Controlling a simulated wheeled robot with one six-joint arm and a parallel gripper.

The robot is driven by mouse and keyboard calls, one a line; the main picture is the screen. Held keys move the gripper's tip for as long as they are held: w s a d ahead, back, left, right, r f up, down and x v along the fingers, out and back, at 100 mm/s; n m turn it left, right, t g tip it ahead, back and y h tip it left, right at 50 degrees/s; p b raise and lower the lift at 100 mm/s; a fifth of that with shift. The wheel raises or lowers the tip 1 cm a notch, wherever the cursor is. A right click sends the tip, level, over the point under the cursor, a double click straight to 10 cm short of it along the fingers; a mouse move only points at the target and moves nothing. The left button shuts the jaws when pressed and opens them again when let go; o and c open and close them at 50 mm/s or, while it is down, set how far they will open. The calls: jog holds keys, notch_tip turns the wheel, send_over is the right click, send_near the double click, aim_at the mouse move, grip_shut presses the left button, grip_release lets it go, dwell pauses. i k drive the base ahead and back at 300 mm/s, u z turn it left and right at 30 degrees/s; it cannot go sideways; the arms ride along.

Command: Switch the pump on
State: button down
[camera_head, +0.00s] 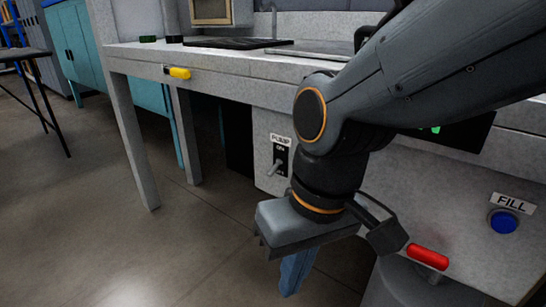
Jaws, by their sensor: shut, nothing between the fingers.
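The pump switch (280,160) is a dark plate on the grey front panel under a white PUMP label. Its plate reads ON at the top, and the small text at the bottom is too small to read surely. Its pale lever points down and to the left. My gripper (295,275) hangs below and slightly right of the switch in the picture, pointing down. Its fingers are shut and empty. It looks apart from the lever, nearer to the camera. My arm crosses the right half of the view and hides part of the panel.
A blue button (503,221) under a FILL label is at the right. A red handle (428,257) sits low beside my wrist. A yellow-handled thing (177,73) sticks out from the bench front (215,82). The floor at left is open.

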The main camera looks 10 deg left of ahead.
aim_at(271, 172)
jog(key=k, duration=1.35)
jog(key=u, duration=0.45)
jog(key=i, duration=0.5)
jog(key=u, duration=0.6)
jog(key=i, duration=1.35)
jog(key=z, duration=0.85)
